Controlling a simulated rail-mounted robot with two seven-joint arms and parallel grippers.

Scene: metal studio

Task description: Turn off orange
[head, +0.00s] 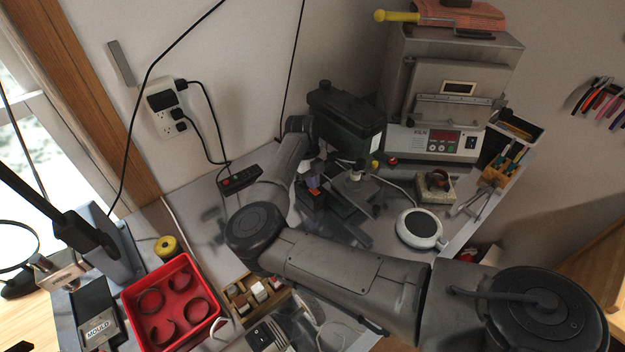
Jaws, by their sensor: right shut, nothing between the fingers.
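My right arm reaches in from the lower right and bends up toward the back wall. My right gripper (312,172) points down beside a dark bench machine (345,118); it is shut and appears empty, though its fingertips are small and dark. A small orange part (314,191) shows just below the fingers; I cannot tell whether they touch it or what it belongs to. A black power strip (239,180) with red-orange switches lies left of my forearm, apart from the gripper. The switch positions are too small to tell. My left gripper is not in view.
A grey kiln (450,100) with a control panel stands at the back right. A round white-rimmed device (419,228) sits in front of it. A red tray (172,305) with rings is at front left. A wall outlet (168,110) has black cables plugged in.

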